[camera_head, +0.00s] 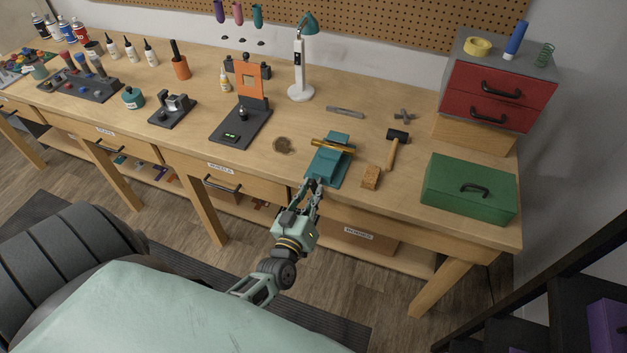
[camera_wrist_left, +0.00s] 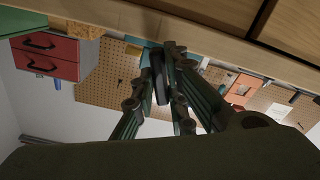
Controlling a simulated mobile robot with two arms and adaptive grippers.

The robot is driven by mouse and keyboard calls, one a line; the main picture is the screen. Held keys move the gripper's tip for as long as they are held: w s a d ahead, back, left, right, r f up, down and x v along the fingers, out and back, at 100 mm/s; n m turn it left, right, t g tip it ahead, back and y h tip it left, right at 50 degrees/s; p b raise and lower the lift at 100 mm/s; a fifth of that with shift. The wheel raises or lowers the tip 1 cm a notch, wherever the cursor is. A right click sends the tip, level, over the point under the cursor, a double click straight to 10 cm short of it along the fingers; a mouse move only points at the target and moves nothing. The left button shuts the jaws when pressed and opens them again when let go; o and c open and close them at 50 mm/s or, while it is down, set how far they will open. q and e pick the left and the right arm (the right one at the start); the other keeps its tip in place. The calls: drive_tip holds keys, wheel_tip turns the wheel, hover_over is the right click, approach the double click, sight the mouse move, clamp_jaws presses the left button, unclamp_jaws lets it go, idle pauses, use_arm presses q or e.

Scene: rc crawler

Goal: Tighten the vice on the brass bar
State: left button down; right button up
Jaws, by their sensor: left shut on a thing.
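The teal vice (camera_head: 325,168) stands at the front edge of the workbench. The brass bar (camera_head: 334,146) lies across the top of the vice at its jaws; I cannot tell how tightly it sits. My left gripper (camera_head: 314,188) reaches up from below to the front of the vice and is shut on its handle, which the fingers mostly hide. In the left wrist view the fingers (camera_wrist_left: 167,62) close around a dark piece, with a bit of teal behind them. My right gripper is not in view.
A wooden block (camera_head: 371,178), a hammer (camera_head: 395,148) and a green toolbox (camera_head: 468,190) lie right of the vice. An orange-and-grey stand (camera_head: 243,120) is to its left. The bench's front edge (camera_head: 270,187) runs close beside my left gripper.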

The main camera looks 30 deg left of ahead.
use_arm(q)
drive_tip(key=shift+m+p, duration=0.7)
drive_tip(key=shift+m, duration=7.5)
drive_tip(key=c, duration=1.8)
unclamp_jaws()
drive_tip(key=shift+o, duration=0.2)
drive_tip(key=shift+s, duration=0.1)
